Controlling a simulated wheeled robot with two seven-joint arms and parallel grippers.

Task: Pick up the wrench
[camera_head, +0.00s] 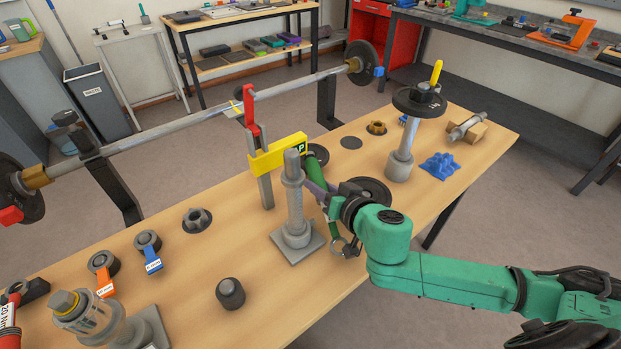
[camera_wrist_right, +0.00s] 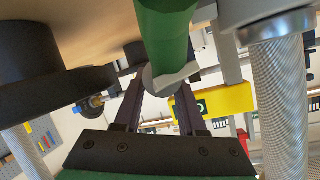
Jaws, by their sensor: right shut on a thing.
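The wrench, a green-handled tool (camera_head: 331,227) with a metal ring at its lower end, is tilted beside the grey post at the table's front edge. In the right wrist view the green handle (camera_wrist_right: 166,35) runs down from the top and ends in grey metal between the dark fingers of the gripper (camera_wrist_right: 160,95). The palm end of the grip is partly hidden by my own wrist. My left gripper is not in view.
A grey post on a square base (camera_head: 294,222) stands close to the gripper. A yellow sign (camera_head: 275,158) and red-topped upright (camera_head: 260,165) are just behind. A weighted stand (camera_head: 400,155) and blue part (camera_head: 440,165) are to the right. A dark knob (camera_head: 230,294) sits front left.

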